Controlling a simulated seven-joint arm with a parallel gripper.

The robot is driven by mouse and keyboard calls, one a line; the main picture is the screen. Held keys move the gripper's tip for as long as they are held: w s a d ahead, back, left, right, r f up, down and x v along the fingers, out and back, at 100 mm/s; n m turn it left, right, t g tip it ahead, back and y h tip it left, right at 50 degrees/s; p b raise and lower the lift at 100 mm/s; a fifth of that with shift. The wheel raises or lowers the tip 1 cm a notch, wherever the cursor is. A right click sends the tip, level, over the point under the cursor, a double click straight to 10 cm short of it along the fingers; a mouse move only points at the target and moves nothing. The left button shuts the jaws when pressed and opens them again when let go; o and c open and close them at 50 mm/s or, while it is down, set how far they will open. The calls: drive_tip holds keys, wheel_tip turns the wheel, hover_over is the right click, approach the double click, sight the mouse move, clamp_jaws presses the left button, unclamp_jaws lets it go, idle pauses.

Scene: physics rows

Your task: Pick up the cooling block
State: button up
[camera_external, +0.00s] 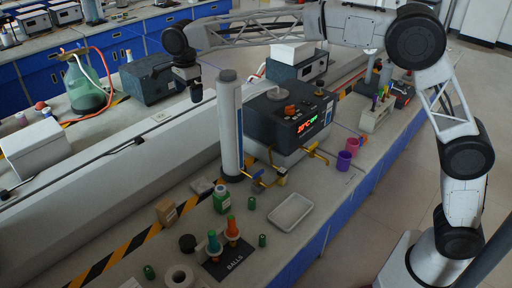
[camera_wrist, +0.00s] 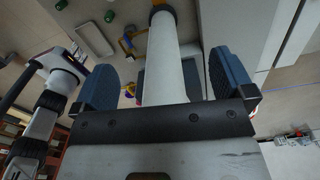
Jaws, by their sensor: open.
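I cannot say for certain which object is the cooling block. A dark box (camera_external: 288,119) with a lit red and green display stands at the middle of the bench, right of a tall white column (camera_external: 229,130). A pale rack (camera_external: 374,117) with coloured pieces stands further right. My gripper (camera_external: 195,92) is in the air at upper left, above the bench divider and left of the column. In the wrist view my gripper (camera_wrist: 164,83) is open, its two blue-grey fingers wide apart. The white column (camera_wrist: 166,60) shows between them, further off; nothing is visibly held.
An empty pale tray (camera_external: 292,212) lies in front of the dark box. Purple and pink cups (camera_external: 344,161) stand to its right. A green bottle (camera_external: 221,199), small vials and a black BALLS plate (camera_external: 228,260) crowd the front. A green flask (camera_external: 85,88) stands behind the divider.

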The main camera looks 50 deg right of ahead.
hover_over(202, 184)
wheel_tip(202, 184, down, 34)
drive_tip(key=shift+f, duration=0.15)
drive_tip(key=shift+f, duration=0.1)
drive_tip(key=shift+f, duration=1.2)
drive_tip(key=shift+f, duration=0.1)
drive_tip(key=shift+f, duration=2.5)
drive_tip(key=shift+c, duration=0.2)
drive_tip(key=c, duration=1)
